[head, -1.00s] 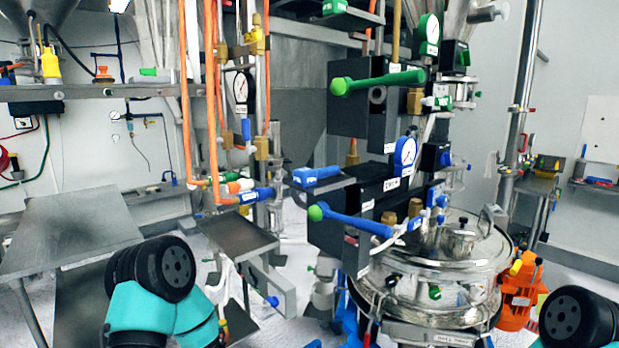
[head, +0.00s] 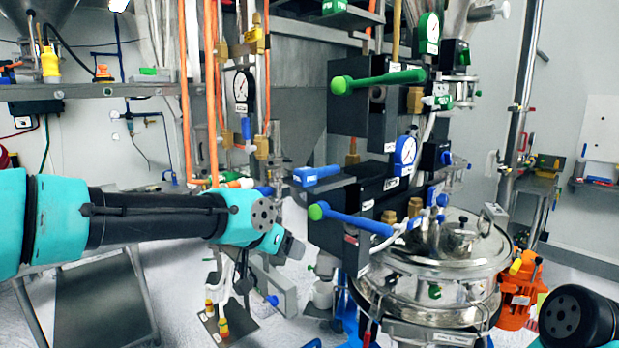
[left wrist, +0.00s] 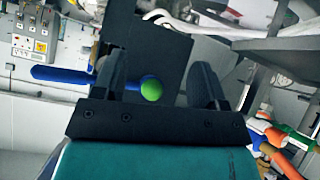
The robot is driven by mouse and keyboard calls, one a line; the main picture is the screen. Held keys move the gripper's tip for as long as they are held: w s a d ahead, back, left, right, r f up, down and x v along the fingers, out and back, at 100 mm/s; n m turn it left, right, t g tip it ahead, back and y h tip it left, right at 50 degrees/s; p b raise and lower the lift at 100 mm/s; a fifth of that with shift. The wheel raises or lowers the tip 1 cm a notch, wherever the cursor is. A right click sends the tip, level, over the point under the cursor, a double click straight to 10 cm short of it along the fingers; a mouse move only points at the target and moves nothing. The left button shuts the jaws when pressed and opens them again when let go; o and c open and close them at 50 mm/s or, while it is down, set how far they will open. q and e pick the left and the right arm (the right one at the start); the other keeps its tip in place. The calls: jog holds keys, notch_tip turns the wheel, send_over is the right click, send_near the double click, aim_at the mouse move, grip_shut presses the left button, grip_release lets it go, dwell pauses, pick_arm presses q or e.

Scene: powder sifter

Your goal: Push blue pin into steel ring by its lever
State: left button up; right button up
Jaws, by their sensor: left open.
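A blue lever (head: 352,222) with a green ball end sticks out to the left from a dark block (head: 378,195) in the head view. In the left wrist view, the blue lever (left wrist: 62,76) lies across behind the left finger, and its green ball (left wrist: 151,89) shows between the fingers. A shorter blue handle (head: 318,174) is above it. I cannot tell which blue part is the pin, nor pick out the steel ring. My left gripper (head: 291,248) is open and empty, just left of and below the green ball; its fingers also show in the left wrist view (left wrist: 160,85).
A green lever (head: 378,80) sticks out from an upper dark block. A steel vessel (head: 440,275) stands at the right, with an orange unit (head: 518,295) beside it. Orange pipes (head: 212,100) run vertically left of the blocks. My right arm shows only at the lower right edge.

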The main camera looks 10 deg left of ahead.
pick_arm(q)
jog(key=s+a+r+m, duration=0.1)
jog(key=s+r, duration=0.4)
jog(key=r, duration=0.3)
jog(key=s+a+r+m+t+h, duration=0.1)
jog(key=s+a+r, duration=0.1)
jog(key=s+r, duration=0.3)
jog(key=s+a+r+t+h, duration=0.1)
jog(key=s+r, duration=0.4)
jog(key=r, duration=0.7)
jog(key=shift+a+r+m, duration=0.4)
jog(key=shift+a, duration=0.35)
jog(key=shift+w+d+t, duration=0.1)
jog(key=shift+t, duration=0.2)
send_near(308, 168)
jog(key=w+d, duration=0.2)
jog(key=w, duration=0.1)
jog(key=shift+a+f, duration=0.2)
jog(key=shift+f, duration=0.25)
jog(key=shift+w, duration=0.1)
jog(key=shift+s+d+f+x, duration=0.1)
jog(key=shift+x, duration=0.75)
jog(key=shift+s+d+f+x, duration=0.1)
jog(key=shift+x, duration=0.75)
jog(key=shift+s+f+x, duration=0.1)
jog(key=shift+x, duration=0.75)
